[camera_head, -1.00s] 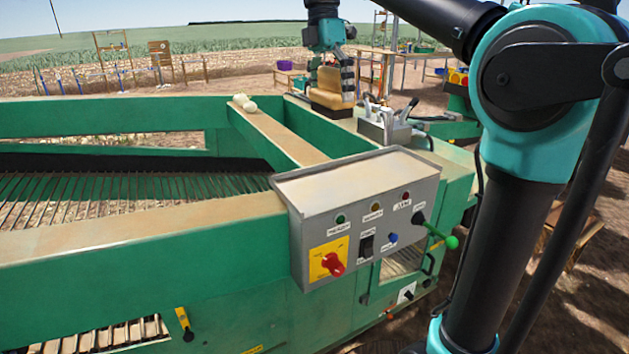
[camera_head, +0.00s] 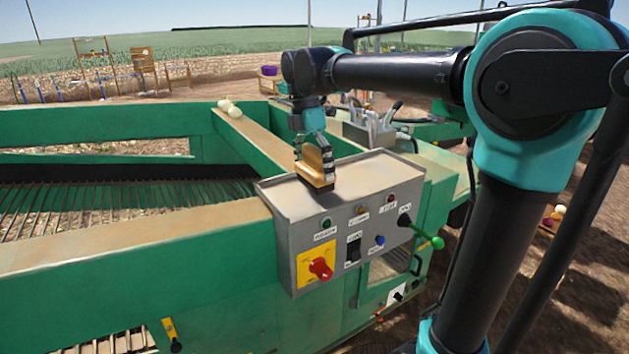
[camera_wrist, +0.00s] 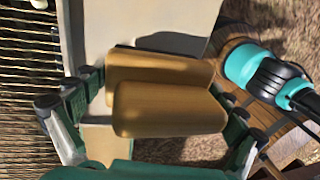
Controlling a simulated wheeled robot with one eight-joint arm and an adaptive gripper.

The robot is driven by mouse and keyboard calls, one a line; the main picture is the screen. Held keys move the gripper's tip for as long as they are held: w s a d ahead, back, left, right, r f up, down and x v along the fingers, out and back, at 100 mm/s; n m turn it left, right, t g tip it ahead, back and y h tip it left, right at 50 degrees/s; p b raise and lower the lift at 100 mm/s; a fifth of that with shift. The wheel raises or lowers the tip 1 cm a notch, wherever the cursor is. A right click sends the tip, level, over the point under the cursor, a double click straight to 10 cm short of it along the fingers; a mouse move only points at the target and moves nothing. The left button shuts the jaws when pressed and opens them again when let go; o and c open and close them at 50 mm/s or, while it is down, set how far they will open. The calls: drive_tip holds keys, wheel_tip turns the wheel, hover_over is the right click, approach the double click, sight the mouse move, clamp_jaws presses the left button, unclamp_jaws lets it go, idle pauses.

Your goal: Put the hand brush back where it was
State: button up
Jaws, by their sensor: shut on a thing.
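The hand brush (camera_head: 318,168), with a tan wooden body, is in my gripper (camera_head: 312,146). In the head view it shows over the top of the grey control box (camera_head: 320,196), near its back edge. I cannot tell whether it touches the box. In the wrist view the brush (camera_wrist: 165,108) fills the middle as two tan rounded blocks between the fingers of my gripper (camera_wrist: 160,100). Its bristles are hidden there.
The control box carries a red knob (camera_head: 320,268), several buttons and a green-tipped lever (camera_head: 436,242). Two pale onions (camera_head: 229,108) lie on the green beam to the left. A grey bank of levers (camera_head: 375,130) stands behind the box on the right.

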sight(310, 145)
drive_tip(key=x, duration=0.2)
drive_tip(key=shift+w+f, duration=0.15)
drive_tip(key=shift+f, duration=0.2)
drive_tip(key=o, duration=1.2)
drive_tip(key=shift+a, duration=0.1)
drive_tip(key=shift+c, duration=0.2)
drive_tip(key=shift+r, duration=0.15)
drive_tip(key=v, duration=1.1)
drive_tip(key=shift+a+r, duration=0.1)
drive_tip(key=shift+r, duration=0.3)
